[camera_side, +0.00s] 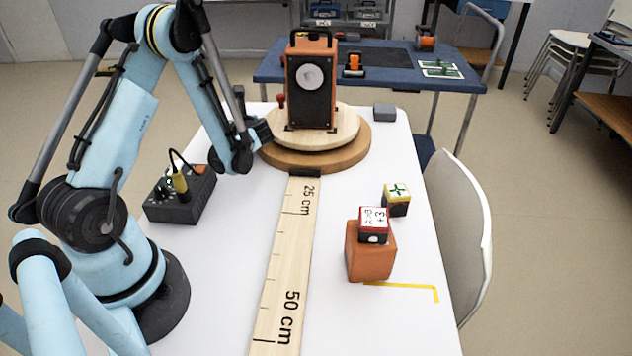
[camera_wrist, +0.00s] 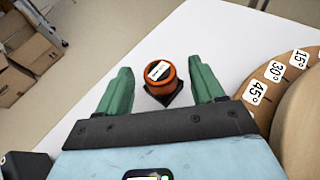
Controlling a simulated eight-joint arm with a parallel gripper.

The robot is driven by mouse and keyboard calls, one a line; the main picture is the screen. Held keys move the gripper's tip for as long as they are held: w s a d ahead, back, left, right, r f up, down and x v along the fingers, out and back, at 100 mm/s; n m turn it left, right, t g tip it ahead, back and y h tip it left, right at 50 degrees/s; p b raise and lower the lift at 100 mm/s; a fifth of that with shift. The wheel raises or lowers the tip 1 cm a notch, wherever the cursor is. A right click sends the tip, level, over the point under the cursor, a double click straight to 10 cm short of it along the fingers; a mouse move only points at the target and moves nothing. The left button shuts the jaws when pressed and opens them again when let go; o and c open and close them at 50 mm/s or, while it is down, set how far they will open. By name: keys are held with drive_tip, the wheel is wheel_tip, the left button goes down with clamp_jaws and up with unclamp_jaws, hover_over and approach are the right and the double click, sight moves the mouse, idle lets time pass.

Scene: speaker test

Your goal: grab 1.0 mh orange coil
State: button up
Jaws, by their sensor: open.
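An orange coil (camera_wrist: 160,84) with a white label on top shows in the wrist view, on a dark square base on the white table. The label is too small to read. My gripper (camera_wrist: 159,67) is open, its green fingers to the left and right of the coil; I cannot tell its height above it. In the side view I see the dark end of my arm left of the turntable; the fingers and this coil do not show there.
An orange and black speaker (camera_side: 312,85) stands on a round wooden turntable (camera_side: 345,155), close beside my gripper. A black box with a knob (camera_side: 180,199) is near my base. A wooden ruler (camera_side: 285,260), an orange block (camera_side: 370,255) and small cubes lie nearer the front.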

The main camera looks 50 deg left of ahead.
drive_tip(key=shift+x, duration=1)
drive_tip(key=shift+d, duration=0.1)
drive_tip(key=c, duration=1.1)
drive_tip(key=shift+r, duration=0.15)
